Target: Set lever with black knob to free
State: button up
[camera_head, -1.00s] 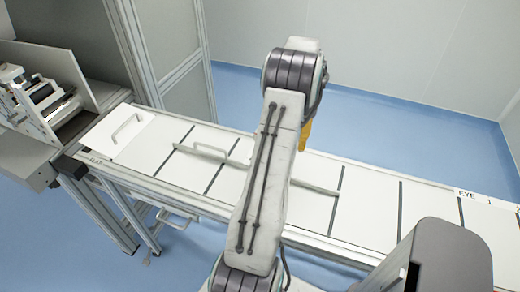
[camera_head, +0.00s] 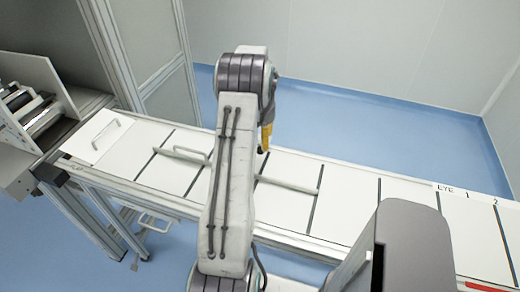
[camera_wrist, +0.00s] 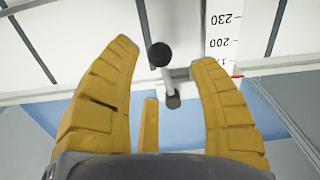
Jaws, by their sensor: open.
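In the wrist view, a black knob (camera_wrist: 160,55) sits on a short pale lever (camera_wrist: 167,80), with a dark round end (camera_wrist: 173,101) below it. I cannot tell the depth, and no contact shows. No "free" marking is readable. In the head view, part of my yellow gripper (camera_head: 266,137) shows beside the arm, over the white-panelled table; the lever cannot be made out there.
The white-panelled table (camera_head: 345,208) carries several bar handles, one at the left end (camera_head: 106,133). A grey box (camera_head: 425,250) stands at lower right. A printed scale (camera_wrist: 224,30) is right of the lever. Blue floor (camera_head: 400,125) lies open behind the table.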

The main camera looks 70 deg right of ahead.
jog(key=shift+f+p, duration=0.55)
jog(key=shift+f, duration=2.25)
grip_shut()
